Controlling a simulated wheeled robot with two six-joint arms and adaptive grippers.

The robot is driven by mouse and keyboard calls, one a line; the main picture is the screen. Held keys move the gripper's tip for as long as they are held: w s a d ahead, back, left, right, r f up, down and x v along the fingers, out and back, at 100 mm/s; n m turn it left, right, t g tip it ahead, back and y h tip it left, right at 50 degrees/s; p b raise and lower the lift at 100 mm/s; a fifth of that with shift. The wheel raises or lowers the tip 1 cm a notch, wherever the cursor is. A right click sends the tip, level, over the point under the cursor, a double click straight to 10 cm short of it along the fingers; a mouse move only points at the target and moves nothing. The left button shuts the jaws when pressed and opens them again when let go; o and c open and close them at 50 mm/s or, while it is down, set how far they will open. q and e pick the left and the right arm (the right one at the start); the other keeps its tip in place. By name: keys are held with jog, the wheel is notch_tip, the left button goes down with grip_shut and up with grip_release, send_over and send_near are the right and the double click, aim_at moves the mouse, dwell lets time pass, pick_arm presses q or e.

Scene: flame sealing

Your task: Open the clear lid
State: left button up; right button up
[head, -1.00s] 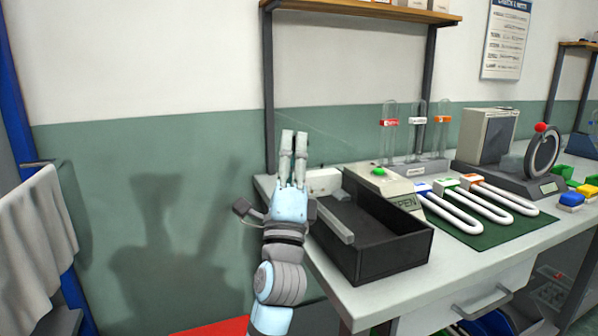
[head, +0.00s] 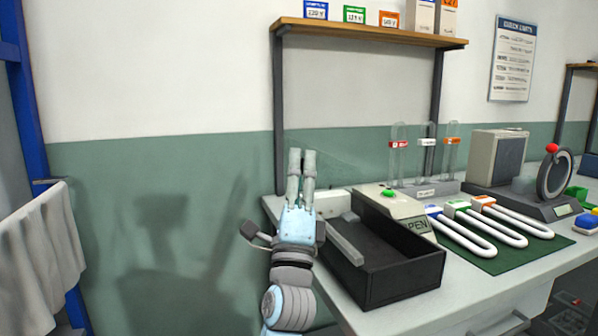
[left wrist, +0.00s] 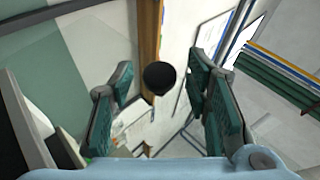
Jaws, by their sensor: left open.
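The clear lid (head: 345,158) shows only as faint thin edges against the green wall, above the back of the black box (head: 405,280). It seems to be raised, but its exact angle is hard to tell. My left gripper (head: 302,156) is at the box's left back side, fingers pointing up and away. In the left wrist view its fingers (left wrist: 160,105) are apart with nothing gripped. A round black knob (left wrist: 160,77) shows between and beyond them; I cannot tell whether it belongs to the lid. My right gripper is not in view.
White U-shaped tubes (head: 470,238) lie on a green mat to the right. Clear tubes (head: 426,155) stand behind. A shelf (head: 370,32) hangs above.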

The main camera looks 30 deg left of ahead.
pick_arm(q)
notch_tip(320, 180, up, 10)
jog(key=shift+r, duration=0.1)
dwell(0.5)
